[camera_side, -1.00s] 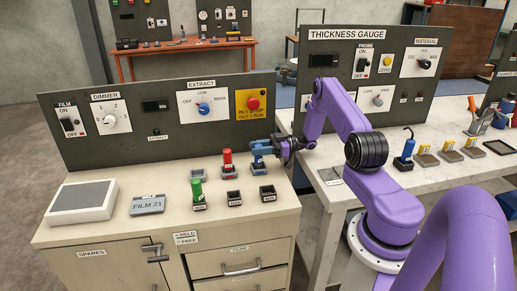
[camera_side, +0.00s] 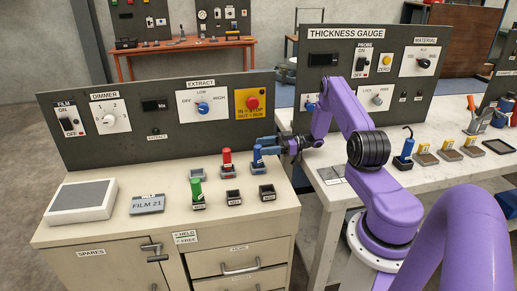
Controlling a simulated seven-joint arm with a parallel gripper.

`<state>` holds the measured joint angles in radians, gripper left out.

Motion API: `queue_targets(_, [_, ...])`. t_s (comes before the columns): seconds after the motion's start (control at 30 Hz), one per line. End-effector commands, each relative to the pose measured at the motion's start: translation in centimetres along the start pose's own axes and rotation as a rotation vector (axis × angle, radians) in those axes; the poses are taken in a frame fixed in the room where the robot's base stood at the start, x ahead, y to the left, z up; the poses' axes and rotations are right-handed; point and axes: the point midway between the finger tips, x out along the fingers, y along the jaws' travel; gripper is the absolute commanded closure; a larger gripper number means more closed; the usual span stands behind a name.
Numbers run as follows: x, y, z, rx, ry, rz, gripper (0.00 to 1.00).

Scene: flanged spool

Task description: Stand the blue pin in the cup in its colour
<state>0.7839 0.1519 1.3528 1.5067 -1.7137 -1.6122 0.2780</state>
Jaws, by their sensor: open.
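The blue pin (camera_side: 257,154) stands upright at the back right of the group on the cream cabinet. Its lower end is in a small holder there, whose colour I cannot make out. My gripper (camera_side: 264,143) is open, just right of and slightly above the blue pin's top, with its fingers close to it. I cannot tell whether they touch the pin.
A red pin (camera_side: 227,158) stands left of the blue pin, and a green pin (camera_side: 197,190) stands front left. Dark empty cups (camera_side: 233,197) and (camera_side: 267,192) sit in front; another holder (camera_side: 197,173) is at back left. The control panel (camera_side: 150,135) rises behind.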

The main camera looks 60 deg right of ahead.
Motion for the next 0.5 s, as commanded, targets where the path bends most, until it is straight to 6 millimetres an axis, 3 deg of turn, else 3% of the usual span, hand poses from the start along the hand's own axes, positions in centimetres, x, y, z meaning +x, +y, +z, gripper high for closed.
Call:
queue_targets(0.3, [0.0,0.0,-5.0,-0.002,-0.001,-0.001,0.39])
queue_targets(0.5, [0.0,0.0,-6.7,-0.001,-0.001,-0.001,0.39])
